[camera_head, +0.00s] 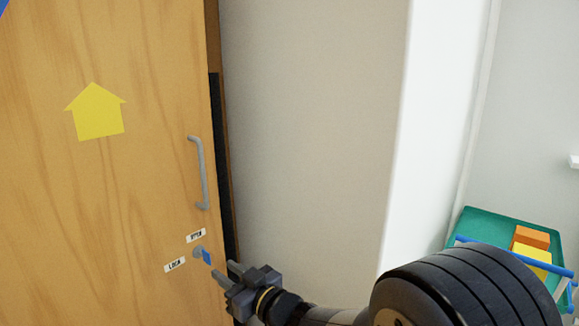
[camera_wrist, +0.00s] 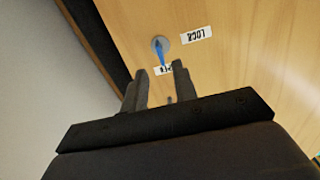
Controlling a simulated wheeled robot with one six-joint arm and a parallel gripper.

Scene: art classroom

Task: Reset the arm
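My gripper (camera_head: 227,273) is at the lower middle of the head view, close to the right edge of a wooden door (camera_head: 60,210). Its two fingers are apart with nothing between them; they also show in the wrist view (camera_wrist: 160,88). A small blue latch (camera_head: 207,257) on a round metal base is on the door, just beyond the fingertips. In the wrist view the latch (camera_wrist: 161,54) shows ahead of the fingers, apart from them. My arm reaches in from the lower right.
A grey vertical handle (camera_head: 203,172) is above the latch. An OPEN label (camera_head: 196,235) and a LOCK label (camera_head: 174,264) flank it. A beige wall (camera_head: 310,130) stands right of the door. A green tray (camera_head: 490,225) with colored blocks is at the lower right, partly behind my arm.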

